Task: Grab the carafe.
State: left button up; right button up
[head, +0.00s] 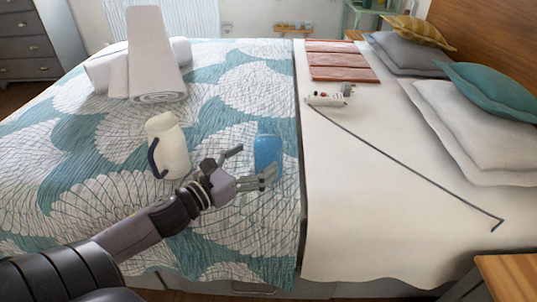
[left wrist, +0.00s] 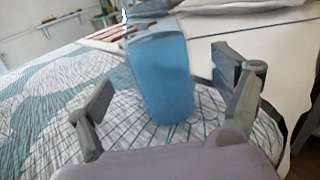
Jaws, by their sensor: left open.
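A blue vessel (head: 267,150), which looks like the carafe, stands upright on the patterned quilt near the middle of the bed. A cream jug (head: 171,148) with a dark handle stands to its left. My left gripper (head: 252,168) is open, with its fingers reaching toward the blue vessel. In the left wrist view, the blue vessel (left wrist: 160,80) stands ahead, between the two spread fingers (left wrist: 165,105). I see no finger clearly closed against it. Its lower part is partly hidden by a finger in the head view. My right gripper is out of view.
Rolled white towels (head: 145,70) lie at the back left of the bed. A small white object (head: 328,97) lies beyond, on the pale sheet (head: 360,215). Pillows (head: 475,120) are at the right. The quilt right around the vessel is clear apart from my gripper.

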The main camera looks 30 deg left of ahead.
aim_at(268, 147)
pick_arm(q)
jog(key=shift+w+d+r+b, duration=0.1)
jog(key=shift+w+d+b, duration=0.15)
jog(key=shift+w, duration=1.05)
jog(key=shift+w+d+r+b, duration=0.1)
jog(key=shift+w+d+b, duration=0.1)
jog(key=shift+w, duration=1.1)
jog(key=shift+f, duration=0.1)
jog(key=c, duration=1.9)
jog(key=shift+c, duration=0.4)
jog(key=shift+r, duration=0.3)
